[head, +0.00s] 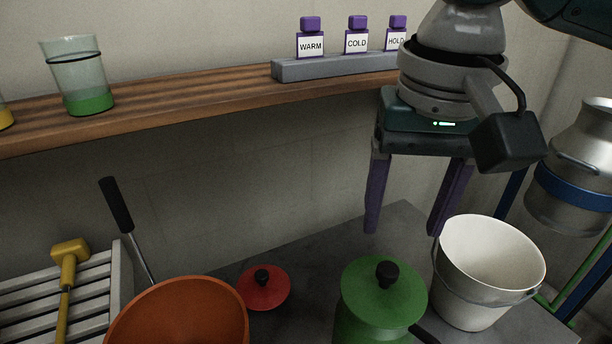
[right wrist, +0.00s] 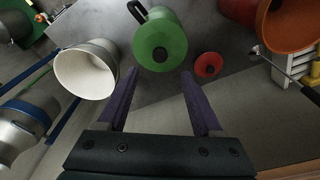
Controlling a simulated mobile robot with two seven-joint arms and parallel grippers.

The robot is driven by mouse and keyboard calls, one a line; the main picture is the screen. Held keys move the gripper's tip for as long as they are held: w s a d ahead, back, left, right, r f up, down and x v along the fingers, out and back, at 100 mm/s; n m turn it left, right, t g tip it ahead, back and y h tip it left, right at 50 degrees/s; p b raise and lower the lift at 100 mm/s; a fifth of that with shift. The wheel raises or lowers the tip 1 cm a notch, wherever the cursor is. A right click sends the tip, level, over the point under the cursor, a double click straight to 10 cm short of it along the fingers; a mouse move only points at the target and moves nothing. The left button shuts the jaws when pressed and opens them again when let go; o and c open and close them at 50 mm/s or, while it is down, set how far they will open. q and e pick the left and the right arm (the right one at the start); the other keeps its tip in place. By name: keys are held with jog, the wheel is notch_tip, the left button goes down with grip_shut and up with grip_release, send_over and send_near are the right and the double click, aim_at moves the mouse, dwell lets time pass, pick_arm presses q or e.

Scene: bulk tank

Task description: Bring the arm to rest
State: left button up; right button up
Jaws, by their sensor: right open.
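My right gripper (head: 408,205) hangs in the upper right of the head view, its two purple fingers pointing down and spread apart. Nothing is between the fingers. It is above the grey counter, behind the green lidded pot (head: 378,305) and the white bucket (head: 488,265). In the right wrist view the open fingers (right wrist: 160,88) reach toward the green pot (right wrist: 160,42), with the white bucket (right wrist: 88,70) to the left. My left gripper is not in view.
A wooden shelf (head: 190,95) holds a glass with green liquid (head: 78,75) and a grey rack (head: 335,66) with WARM, COLD and HOLD bottles. An orange pot (head: 180,315), a red lid (head: 264,288), a slatted rack (head: 100,275) with a yellow-headed tool and a metal can (head: 575,170) stand around.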

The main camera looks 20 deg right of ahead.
jog(key=shift+r, duration=0.25)
jog(key=s+a+f+n+t+y, duration=0.25)
jog(key=s+a+f+n, duration=0.3)
jog(key=a, duration=0.45)
jog(key=s+d+f+n+h, duration=0.2)
jog(key=s+d, duration=0.5)
jog(key=s, duration=0.2)
notch_tip(320, 180, up, 35)
jog(key=p, duration=3.5)
jog(key=shift+s+d, duration=0.2)
jog(key=shift+s, duration=0.05)
